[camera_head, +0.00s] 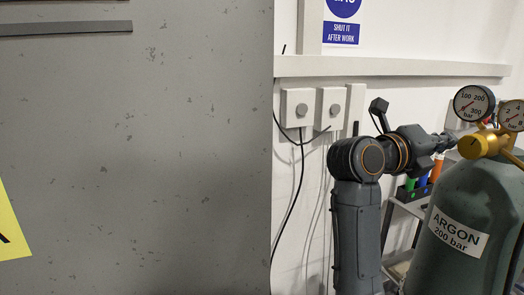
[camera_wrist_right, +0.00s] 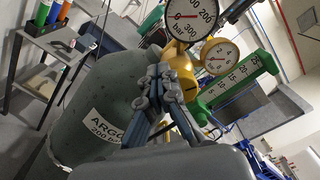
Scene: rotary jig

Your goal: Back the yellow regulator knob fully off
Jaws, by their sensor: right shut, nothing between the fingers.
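The yellow regulator knob (camera_head: 471,148) sits on the regulator at the top of a grey-green argon cylinder (camera_head: 487,190), at the right of the head view. In the right wrist view the yellow knob (camera_wrist_right: 189,84) shows just behind and right of my fingers, partly hidden by them. My right gripper (camera_head: 449,141) is just left of the knob in the head view; it also shows in the right wrist view (camera_wrist_right: 160,80). Its fingers are shut together with nothing between them. I cannot tell whether the fingertips touch the knob. My left gripper is not in view.
Two round gauges (camera_head: 474,102) (camera_head: 513,115) stand on the regulator. A large grey panel (camera_head: 140,150) fills the left of the head view. A green scale (camera_wrist_right: 240,78) shows in the wrist view.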

